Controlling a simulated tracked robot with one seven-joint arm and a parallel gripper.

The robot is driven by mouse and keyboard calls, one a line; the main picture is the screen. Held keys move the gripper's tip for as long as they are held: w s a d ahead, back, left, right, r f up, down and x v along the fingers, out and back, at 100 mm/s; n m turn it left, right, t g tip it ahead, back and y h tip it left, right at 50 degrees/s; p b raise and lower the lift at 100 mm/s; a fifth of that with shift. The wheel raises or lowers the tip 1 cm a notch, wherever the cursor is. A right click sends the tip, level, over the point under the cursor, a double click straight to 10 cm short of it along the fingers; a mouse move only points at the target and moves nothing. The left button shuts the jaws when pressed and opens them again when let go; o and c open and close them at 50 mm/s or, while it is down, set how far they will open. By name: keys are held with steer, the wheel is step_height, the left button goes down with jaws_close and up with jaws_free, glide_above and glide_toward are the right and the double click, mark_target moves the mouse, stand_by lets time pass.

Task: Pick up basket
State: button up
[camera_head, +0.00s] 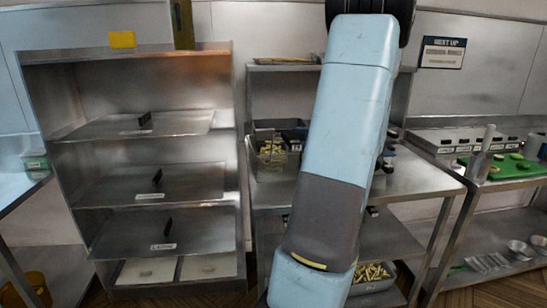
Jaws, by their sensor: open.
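A wire basket (271,151) with pale yellow fries in it is at the left end of the steel counter, in or against a dark-walled fryer unit (290,126). I cannot tell how deep it sits. My arm (345,130) rises through the middle of the picture, just right of the basket, and covers the counter behind it. Small dark parts show at the arm's right edge, but I cannot tell what they are. My gripper cannot be made out.
A steel rack (240,150) with several handled trays stands left of the counter. A tub of fries (372,276) is on the lower shelf. A green board (505,165) with food lies on the right-hand table. Wooden floor shows below.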

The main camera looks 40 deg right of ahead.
mark_target(290, 136)
steer(key=x, duration=0.5)
steer(key=shift+w+d+r, duration=0.1)
jaws_close()
stand_by(0.4)
